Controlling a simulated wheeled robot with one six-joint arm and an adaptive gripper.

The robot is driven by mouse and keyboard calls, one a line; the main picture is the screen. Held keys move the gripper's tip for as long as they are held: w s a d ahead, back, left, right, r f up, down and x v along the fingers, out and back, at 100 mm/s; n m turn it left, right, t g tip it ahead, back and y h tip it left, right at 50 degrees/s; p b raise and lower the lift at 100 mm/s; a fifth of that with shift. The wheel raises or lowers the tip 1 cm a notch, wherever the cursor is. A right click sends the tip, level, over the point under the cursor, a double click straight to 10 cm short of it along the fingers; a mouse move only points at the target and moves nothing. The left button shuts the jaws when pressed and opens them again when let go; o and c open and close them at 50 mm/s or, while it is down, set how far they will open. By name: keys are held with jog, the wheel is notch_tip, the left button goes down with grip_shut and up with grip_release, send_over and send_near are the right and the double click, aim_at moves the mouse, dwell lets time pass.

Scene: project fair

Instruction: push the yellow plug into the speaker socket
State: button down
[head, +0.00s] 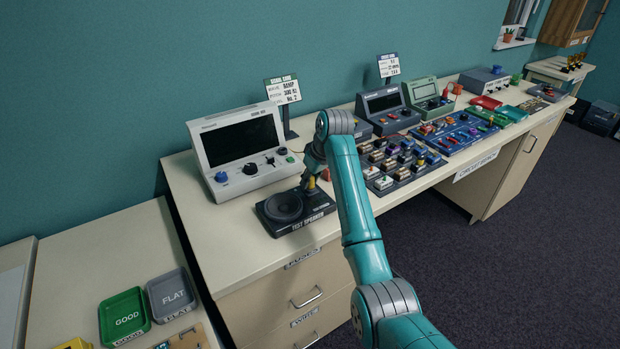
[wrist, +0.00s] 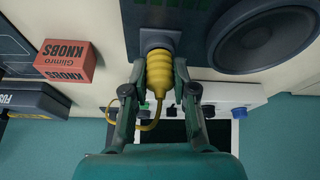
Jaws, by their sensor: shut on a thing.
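My gripper (wrist: 160,75) is shut on the yellow plug (wrist: 159,72), with one finger on each side of its ribbed body. The plug's front end meets the grey speaker socket (wrist: 158,38) on the dark speaker's edge in the wrist view. How deep it sits cannot be told, as its tip is hidden. A yellow cord (wrist: 150,125) loops from the plug's back end. In the head view the test speaker (head: 285,208) lies on the bench with its round cone at left. My gripper (head: 312,180) is above its right part, and my arm hides much of it.
A white instrument (head: 242,148) with a dark screen stands behind the speaker. A red-brown knobs box (wrist: 66,60) lies left of my gripper in the wrist view. Racks of small parts (head: 400,165) fill the bench to the right. Bare bench lies left of the speaker.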

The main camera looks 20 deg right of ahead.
jog(key=shift+f, duration=0.1)
jog(key=shift+c, duration=1.8)
grip_release()
jog(key=shift+r, duration=4.05)
